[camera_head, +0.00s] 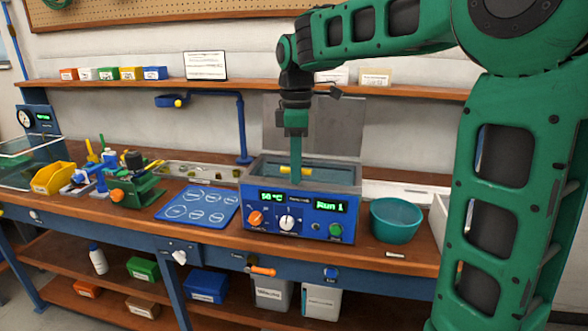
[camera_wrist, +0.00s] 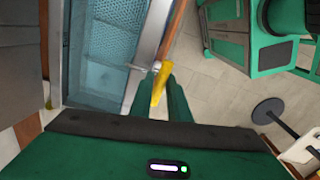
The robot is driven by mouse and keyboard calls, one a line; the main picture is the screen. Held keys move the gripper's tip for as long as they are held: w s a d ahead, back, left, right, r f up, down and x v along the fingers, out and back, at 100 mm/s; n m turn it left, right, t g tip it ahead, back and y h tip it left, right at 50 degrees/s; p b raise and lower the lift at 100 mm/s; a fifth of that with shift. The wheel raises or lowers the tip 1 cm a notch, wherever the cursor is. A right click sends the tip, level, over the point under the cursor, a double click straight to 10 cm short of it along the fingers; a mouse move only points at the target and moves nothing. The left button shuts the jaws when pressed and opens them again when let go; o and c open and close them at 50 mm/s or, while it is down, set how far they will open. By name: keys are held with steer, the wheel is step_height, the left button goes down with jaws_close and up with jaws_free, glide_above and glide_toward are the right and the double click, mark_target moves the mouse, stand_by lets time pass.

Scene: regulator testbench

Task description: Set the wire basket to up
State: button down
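The wire basket shows mainly as a yellow handle (camera_head: 285,169) at the blue bath unit (camera_head: 264,214). Its mesh is hard to make out inside the bath, so I cannot tell its height setting. My gripper (camera_head: 296,178) points straight down at the yellow handle in the head view. In the wrist view the yellow handle (camera_wrist: 160,85) lies at my gripper's green fingers (camera_wrist: 155,92), which stand apart with a gap beside the handle. I see no clear contact on both sides. A blue perforated surface (camera_wrist: 104,50) shows left of the handle.
A teal bowl (camera_head: 396,221) stands right of the bath. A blue mat with circles (camera_head: 198,205) and a green clamp fixture (camera_head: 135,188) are to its left. A raised grey lid (camera_head: 338,125) stands behind the bath, below a shelf (camera_head: 400,90).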

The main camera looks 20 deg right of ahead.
step_height(320, 180, up, 7)
steer(key=shift+w+r, duration=0.1)
steer(key=shift+w, duration=0.05)
steer(key=c, duration=1.9)
jaws_free()
step_height(320, 180, up, 11)
steer(key=shift+f, duration=0.2)
